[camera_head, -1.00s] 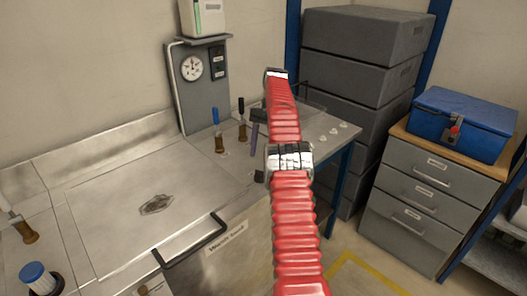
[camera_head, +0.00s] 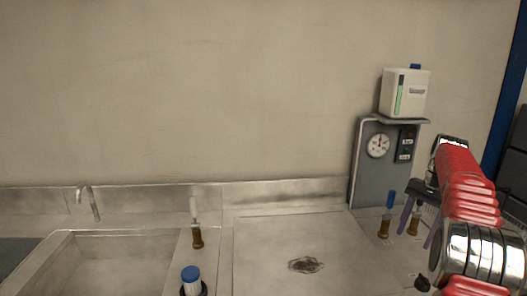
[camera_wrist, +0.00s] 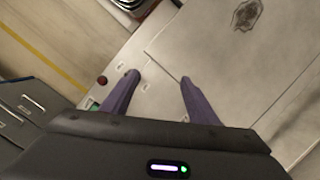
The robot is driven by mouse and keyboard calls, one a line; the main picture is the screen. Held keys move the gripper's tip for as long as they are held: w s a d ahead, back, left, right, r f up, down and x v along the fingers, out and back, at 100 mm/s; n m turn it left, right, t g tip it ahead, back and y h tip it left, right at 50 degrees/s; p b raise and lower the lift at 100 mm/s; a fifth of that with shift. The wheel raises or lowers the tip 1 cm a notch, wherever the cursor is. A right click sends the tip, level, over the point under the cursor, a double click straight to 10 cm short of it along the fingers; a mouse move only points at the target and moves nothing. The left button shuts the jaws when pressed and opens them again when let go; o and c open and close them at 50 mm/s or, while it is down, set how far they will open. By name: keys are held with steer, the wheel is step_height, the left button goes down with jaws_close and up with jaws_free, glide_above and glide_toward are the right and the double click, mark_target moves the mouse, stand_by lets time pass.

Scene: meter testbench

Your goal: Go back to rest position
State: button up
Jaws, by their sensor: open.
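My gripper (camera_wrist: 157,77) shows in the wrist view with its two purple fingers apart and nothing between them. It hangs over the metal bench top, near the edge of the flat square lid (camera_wrist: 225,60). In the head view my red arm stands at the right side, and the gripper's purple fingers (camera_head: 418,222) show partly in front of the grey gauge panel (camera_head: 373,170). The rest of the gripper is partly hidden by the arm.
A dial gauge (camera_head: 378,145) and a white box (camera_head: 404,93) sit on the panel. Brown-based tools stand near it, one blue-topped (camera_head: 387,216). Another (camera_head: 197,232) stands left of the lid (camera_head: 290,245). A blue-capped item (camera_head: 191,280) and a sink (camera_head: 110,265) are further left.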

steer(key=s+a+r+n+t+h, duration=0.1)
steer(key=s+a+r+n, duration=0.2)
steer(key=a, duration=0.4)
steer(key=s+a+r+t+h, duration=0.1)
steer(key=s+a+r, duration=0.3)
steer(key=a, duration=0.3)
steer(key=s+a+r+n+t, duration=0.1)
steer(key=s+a+r+n, duration=0.2)
steer(key=a, duration=0.4)
steer(key=s+a+f+n+t, duration=0.1)
steer(key=s+a+f, duration=0.3)
steer(key=s, duration=0.5)
steer(key=s+a+f+n+t, duration=0.2)
steer(key=s+a+f, duration=0.3)
steer(key=s, duration=0.5)
steer(key=a+n, duration=0.1)
steer(key=a, duration=0.1)
steer(key=shift+a+n+t+h, duration=0.3)
steer(key=shift+n, duration=0.1)
steer(key=shift+s, duration=0.1)
